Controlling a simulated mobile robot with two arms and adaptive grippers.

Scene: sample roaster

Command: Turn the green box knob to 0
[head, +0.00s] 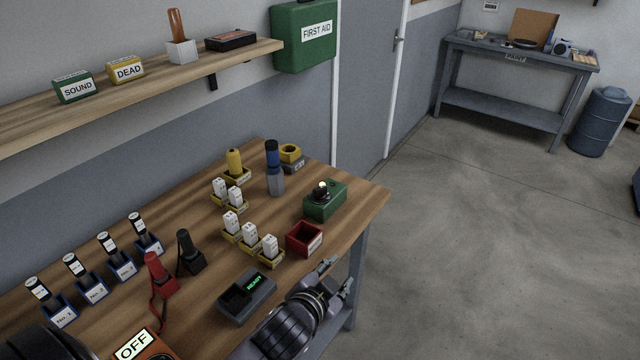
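The green box (325,205) sits near the right end of the wooden workbench. A black knob (321,195) is on its top, with a small bright pale spot at it. The knob's markings and setting are too small to read.
A dark device reading READY (247,297) lies left of the gripper. White blocks in yellow holders (250,236) and a blue-topped bottle (274,168) stand nearby. Open floor (480,230) lies right.

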